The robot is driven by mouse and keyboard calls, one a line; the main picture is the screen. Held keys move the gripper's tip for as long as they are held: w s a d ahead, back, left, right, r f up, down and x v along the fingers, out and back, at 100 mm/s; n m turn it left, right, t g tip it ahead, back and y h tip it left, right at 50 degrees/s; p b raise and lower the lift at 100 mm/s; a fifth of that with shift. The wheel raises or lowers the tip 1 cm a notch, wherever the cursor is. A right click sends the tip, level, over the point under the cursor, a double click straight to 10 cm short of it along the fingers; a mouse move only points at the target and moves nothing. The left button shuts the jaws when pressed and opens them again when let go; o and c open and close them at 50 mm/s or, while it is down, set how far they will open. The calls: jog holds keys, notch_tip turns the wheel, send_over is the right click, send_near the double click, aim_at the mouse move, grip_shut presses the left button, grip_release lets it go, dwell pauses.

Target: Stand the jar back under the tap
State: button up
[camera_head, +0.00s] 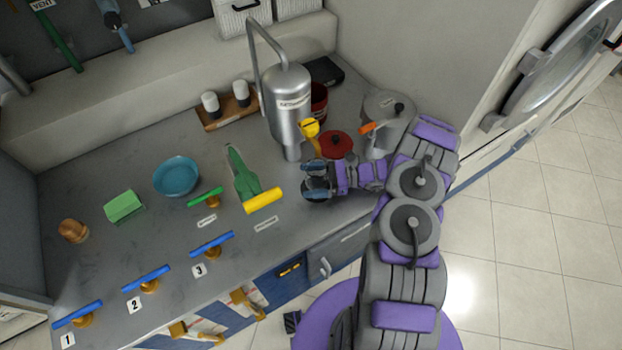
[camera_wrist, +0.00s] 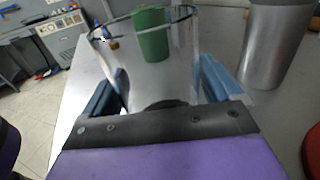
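A clear glass jar (camera_wrist: 180,75) stands between my gripper's two blue fingers in the wrist view, both fingers against its sides. In the head view my gripper (camera_head: 316,182) is low over the counter's front edge, and the jar is hard to make out there. A steel tank (camera_head: 287,98) with a bent pipe on top stands just behind and left of my gripper, and a yellow tap-like handle (camera_head: 309,128) shows at its right side. A metal cylinder (camera_wrist: 270,45) is right of the jar in the wrist view, apart from it.
A red-lidded pot (camera_head: 335,145) and a grey metal pot (camera_head: 388,104) stand close by my gripper and arm. A blue bowl (camera_head: 177,176) is further left.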

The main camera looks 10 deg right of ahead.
jog(key=shift+o, duration=0.6)
jog(key=shift+d, duration=0.1)
jog(key=shift+d+r, duration=0.15)
jog(key=shift+d, duration=0.05)
jog(key=d, duration=0.3)
jog(key=s+d+p, duration=0.1)
jog(key=d, duration=0.3)
jog(key=d+p, duration=0.1)
jog(key=d, duration=0.3)
jog(key=shift+s+d, duration=0.25)
jog(key=shift+s, duration=0.1)
